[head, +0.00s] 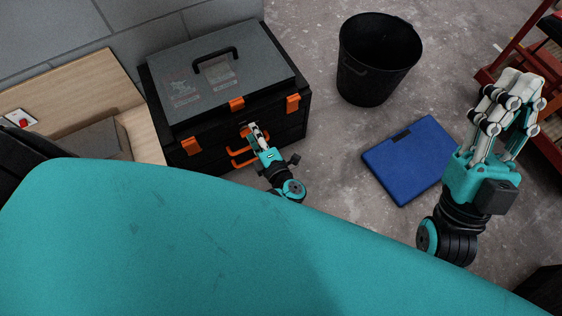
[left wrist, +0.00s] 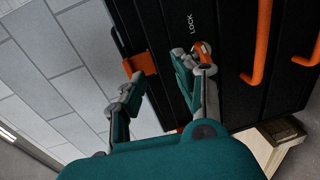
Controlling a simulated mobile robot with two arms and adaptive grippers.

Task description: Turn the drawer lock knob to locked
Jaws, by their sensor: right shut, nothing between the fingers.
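The black toolbox (head: 225,125) with a grey lid stands at upper left in the head view. Its small orange lock knob (left wrist: 202,50) shows in the left wrist view, just below the word LOCK (left wrist: 191,24) on the black front. My left gripper (head: 256,130) is at the box front; in the left wrist view (left wrist: 157,72) its fingers are apart. The right-hand finger is at the knob and partly covers it; I cannot tell whether they touch, or which way the knob points. My right gripper (head: 521,80) is shut and empty, raised at the right, away from the box.
Orange drawer handles (left wrist: 261,45) stick out beside the knob, and an orange latch (left wrist: 139,64) is on its other side. A black bin (head: 378,55) and a blue case (head: 408,160) are on the concrete floor to the right. My teal body fills the lower head view.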

